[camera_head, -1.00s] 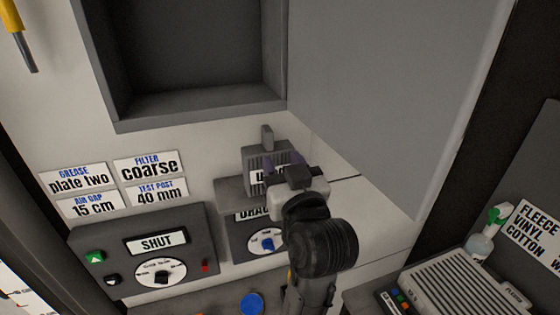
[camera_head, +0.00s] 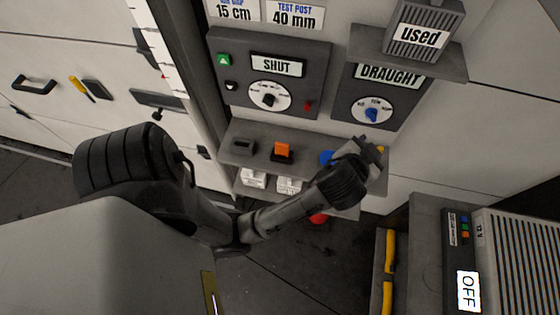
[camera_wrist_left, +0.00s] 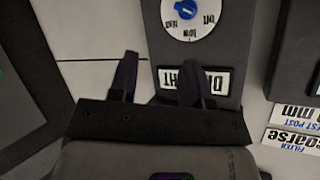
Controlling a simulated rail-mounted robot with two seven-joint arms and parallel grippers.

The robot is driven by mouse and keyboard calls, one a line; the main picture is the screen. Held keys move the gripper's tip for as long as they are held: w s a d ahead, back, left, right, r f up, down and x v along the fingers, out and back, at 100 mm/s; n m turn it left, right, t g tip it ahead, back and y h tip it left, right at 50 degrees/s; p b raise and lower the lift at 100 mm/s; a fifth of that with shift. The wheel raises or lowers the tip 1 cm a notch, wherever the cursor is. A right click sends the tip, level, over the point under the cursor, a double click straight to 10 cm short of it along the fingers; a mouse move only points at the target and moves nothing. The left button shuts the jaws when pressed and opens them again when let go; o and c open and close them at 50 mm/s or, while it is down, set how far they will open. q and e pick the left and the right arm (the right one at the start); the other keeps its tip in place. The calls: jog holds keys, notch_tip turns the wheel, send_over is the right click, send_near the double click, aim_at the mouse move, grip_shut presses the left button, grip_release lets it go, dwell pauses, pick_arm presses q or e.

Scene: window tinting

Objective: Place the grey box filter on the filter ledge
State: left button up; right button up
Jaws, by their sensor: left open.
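The grey box filter (camera_head: 425,32), slatted and labelled "used", stands on the grey ledge (camera_head: 367,42) above the draught panel in the head view. It is cut off by the top edge of the picture. My left gripper (camera_head: 372,148) is below and to the left of the filter, apart from it, near the lower shelf. In the left wrist view my left gripper (camera_wrist_left: 159,75) has its two dark fingers spread with nothing held between them; the filter is not seen there. My right gripper is not in view.
The draught panel (camera_head: 390,100) has a blue knob. The shut panel (camera_head: 268,75) is to its left. A lower shelf (camera_head: 310,155) carries black, orange and blue items. A grey slatted machine marked "OFF" (camera_head: 520,260) stands at the lower right.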

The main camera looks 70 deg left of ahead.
pick_arm(q)
jog(key=s+d+f+m+g+h, duration=0.2)
jog(key=s+f+g+h, duration=0.1)
jog(key=s+f, duration=0.6)
jog(key=s+d+f+m+g+h, duration=0.3)
jog(key=s+f, duration=0.6)
jog(key=s, duration=0.5)
jog(key=shift+d+g+h, duration=0.25)
jog(key=shift+g+h, duration=0.15)
jog(key=shift+h, duration=0.4)
jog(key=shift+s, duration=0.15)
